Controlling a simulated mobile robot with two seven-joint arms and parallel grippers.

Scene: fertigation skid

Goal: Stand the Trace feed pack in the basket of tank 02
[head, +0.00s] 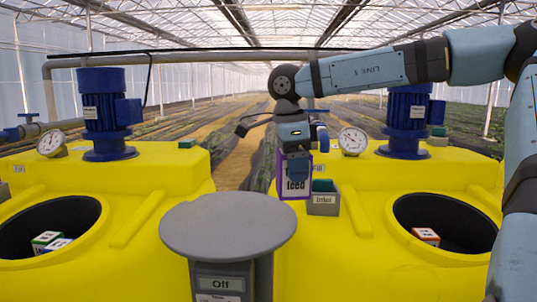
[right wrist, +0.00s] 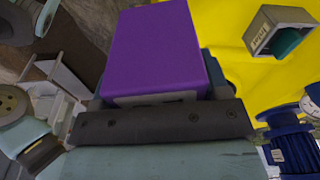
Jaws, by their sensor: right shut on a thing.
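The pack hangs below the gripper, upright, between the two yellow tanks. In the right wrist view the purple pack (right wrist: 155,48) fills the middle above the dark finger bar. The left tank (head: 130,215) has a dark round opening with small packs (head: 48,241) in it. The right tank (head: 360,260) has one with an orange and white pack (head: 426,236). I cannot read which tank is 02. My left gripper is out of view.
A grey labelled holder (head: 323,205) with a teal top stands just right of the pack. A grey round-topped post (head: 228,230) marked "Off" stands in front. Blue motors (head: 101,110) (head: 405,118) and gauges (head: 352,141) rise from the tanks.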

